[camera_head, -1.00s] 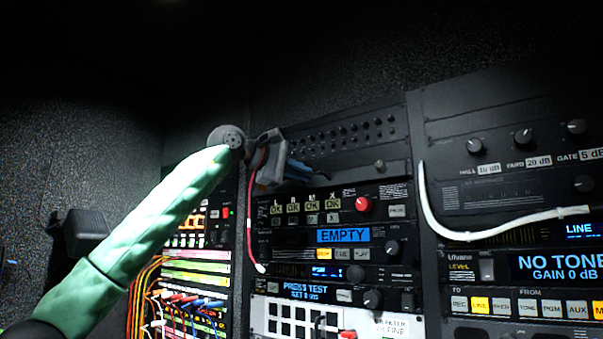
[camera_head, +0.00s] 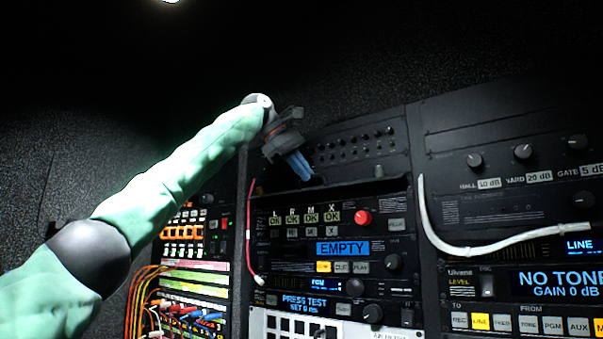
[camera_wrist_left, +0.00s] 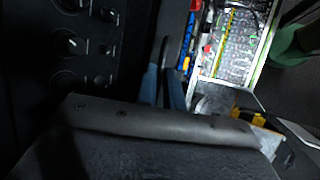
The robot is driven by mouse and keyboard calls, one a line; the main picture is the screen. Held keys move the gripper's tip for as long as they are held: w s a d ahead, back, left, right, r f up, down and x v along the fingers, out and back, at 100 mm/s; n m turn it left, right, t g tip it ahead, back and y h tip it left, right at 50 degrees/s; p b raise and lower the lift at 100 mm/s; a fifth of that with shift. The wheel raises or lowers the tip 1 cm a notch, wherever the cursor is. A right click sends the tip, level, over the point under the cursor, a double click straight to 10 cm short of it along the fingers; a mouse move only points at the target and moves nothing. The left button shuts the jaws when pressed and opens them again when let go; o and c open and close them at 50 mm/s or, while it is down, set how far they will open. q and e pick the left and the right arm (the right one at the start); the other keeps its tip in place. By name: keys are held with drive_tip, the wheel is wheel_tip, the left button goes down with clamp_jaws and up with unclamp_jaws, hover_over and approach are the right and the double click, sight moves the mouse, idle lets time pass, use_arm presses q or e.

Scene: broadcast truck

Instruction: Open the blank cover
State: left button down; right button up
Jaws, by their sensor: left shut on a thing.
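In the left wrist view the blue fingers (camera_wrist_left: 162,84) are close together beside a dark edge. My right gripper is not in view.
Below the cover are a unit with a red knob (camera_head: 363,217) and an EMPTY display (camera_head: 343,248). A red cable (camera_head: 249,230) hangs at the left, and a white cable (camera_head: 470,249) runs across the right rack. Patch cables (camera_head: 185,312) crowd the lower left.

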use_arm(q)
drive_tip(key=shift+w+d+r+g+y, duration=0.15)
drive_tip(key=shift+d+r+g+y, duration=0.1)
drive_tip(key=shift+g+y, duration=0.2)
drive_tip(key=shift+w+r+g, duration=0.1)
drive_tip(key=shift+g, duration=0.15)
idle(0.5)
drive_tip(key=c, duration=1.5)
unclamp_jaws()
drive_tip(key=shift+w, duration=0.1)
